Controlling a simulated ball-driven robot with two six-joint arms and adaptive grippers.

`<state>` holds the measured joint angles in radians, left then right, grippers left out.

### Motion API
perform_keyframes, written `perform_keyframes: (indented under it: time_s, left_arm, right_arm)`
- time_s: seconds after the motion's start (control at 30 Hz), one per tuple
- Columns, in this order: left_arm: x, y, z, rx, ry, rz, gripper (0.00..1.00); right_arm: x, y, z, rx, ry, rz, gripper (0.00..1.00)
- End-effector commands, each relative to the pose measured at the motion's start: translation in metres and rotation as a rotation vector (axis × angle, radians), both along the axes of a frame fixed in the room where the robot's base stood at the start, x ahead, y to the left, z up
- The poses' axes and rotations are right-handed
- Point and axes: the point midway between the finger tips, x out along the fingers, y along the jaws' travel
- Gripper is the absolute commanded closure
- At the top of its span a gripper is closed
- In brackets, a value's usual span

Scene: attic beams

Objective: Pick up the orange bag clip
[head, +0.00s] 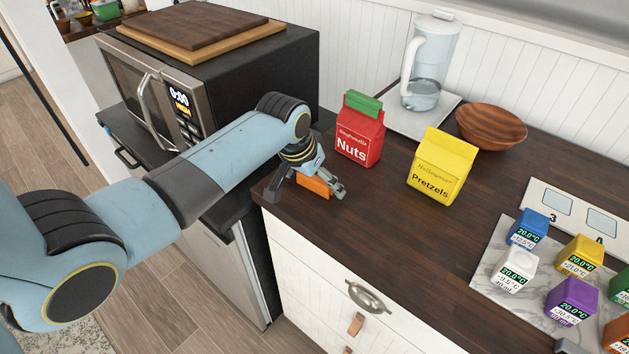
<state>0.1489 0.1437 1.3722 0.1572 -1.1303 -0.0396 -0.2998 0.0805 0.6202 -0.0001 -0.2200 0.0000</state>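The orange bag clip (314,187) lies on the dark wooden counter near its front left corner, below the red nuts bag. My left gripper (306,191) reaches down over it. Its fingers are spread, one on the left near the counter's edge and one on the right beside the clip. Dark counter shows between the left finger and the clip; whether the right finger touches the clip I cannot tell. The gripper hides part of the clip's top. Of my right gripper, at most a small grey piece shows at the bottom edge on the right.
The red nuts bag (359,139) with a green clip (363,102) stands close behind the gripper. A yellow pretzels bag (441,169), pitcher (429,65) and wooden bowl (491,128) stand farther right. Several coloured blocks sit on a marble board (495,268). A microwave (235,75) is left.

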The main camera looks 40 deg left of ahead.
Motion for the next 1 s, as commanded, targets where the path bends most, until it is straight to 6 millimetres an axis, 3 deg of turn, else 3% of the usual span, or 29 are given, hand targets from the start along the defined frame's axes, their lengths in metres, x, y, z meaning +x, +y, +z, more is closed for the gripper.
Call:
perform_keyframes:
  time_s: [0.03,0.27,0.67,0.87,1.0]
  left_arm:
    - [0.000,0.000,0.000,0.000,0.000,0.000,0.07]
    - [0.000,0.000,0.000,0.000,0.000,0.000,0.35]
    - [0.000,0.000,0.007,0.001,-0.002,0.000,0.36]
    - [0.002,0.001,0.037,0.001,-0.006,0.000,0.36]
    - [-0.015,-0.023,0.056,-0.004,-0.003,-0.001,0.36]
  right_arm:
    - [0.000,-0.001,0.000,-0.001,0.000,0.000,0.60]
    - [0.000,-0.001,0.000,-0.002,0.000,0.001,0.60]
    - [0.000,-0.001,-0.001,-0.001,0.001,0.001,0.60]
    - [-0.001,-0.001,-0.006,-0.001,0.001,0.000,0.60]
    - [-0.001,0.001,-0.008,0.001,0.001,0.000,0.60]
